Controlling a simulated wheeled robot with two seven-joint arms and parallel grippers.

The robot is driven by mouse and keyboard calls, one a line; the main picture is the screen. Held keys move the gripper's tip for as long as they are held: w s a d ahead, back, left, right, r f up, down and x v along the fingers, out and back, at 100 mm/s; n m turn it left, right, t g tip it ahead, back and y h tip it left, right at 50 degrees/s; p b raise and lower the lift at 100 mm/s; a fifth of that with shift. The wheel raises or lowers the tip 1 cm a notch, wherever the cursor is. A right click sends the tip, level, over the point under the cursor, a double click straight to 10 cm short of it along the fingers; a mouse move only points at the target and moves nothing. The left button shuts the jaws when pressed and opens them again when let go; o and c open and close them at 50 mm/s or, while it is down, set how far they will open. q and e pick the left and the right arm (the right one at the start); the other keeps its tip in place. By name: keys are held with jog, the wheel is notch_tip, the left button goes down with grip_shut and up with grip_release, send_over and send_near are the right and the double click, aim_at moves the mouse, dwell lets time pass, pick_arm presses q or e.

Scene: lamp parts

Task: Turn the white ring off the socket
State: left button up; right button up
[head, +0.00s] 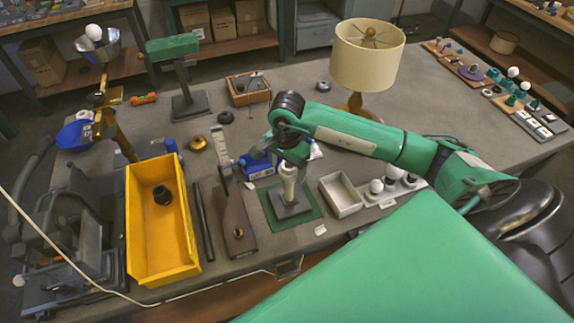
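The white socket (289,190) stands upright on a dark square base (291,208) on a green mat (312,217), near the middle of the table. My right gripper (289,166) comes down from above over the top of the socket. The white ring cannot be made out separately from the pale top of the socket, which the gripper partly hides. Whether the fingers touch it or are closed is too small to tell. My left gripper does not show.
A white tray (341,208) and white bulbs (376,186) lie right of the mat. The shaded lamp (366,60) is behind my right arm.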

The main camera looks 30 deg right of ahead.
jog(key=c, duration=1.1)
jog(key=shift+o, duration=0.2)
jog(key=shift+f+n+b, duration=0.1)
jog(key=shift+n+b, duration=0.3)
jog(key=shift+b, duration=0.15)
jog(key=shift+s+d+n+b, duration=0.1)
jog(key=shift+d+n+b, duration=0.05)
jog(key=shift+n+b, duration=1.5)
jog(key=shift+s+n+b, duration=0.1)
jog(key=shift+n+b, duration=0.95)
jog(key=shift+r+n, duration=0.2)
jog(key=shift+n, duration=0.1)
jog(key=shift+b, duration=0.3)
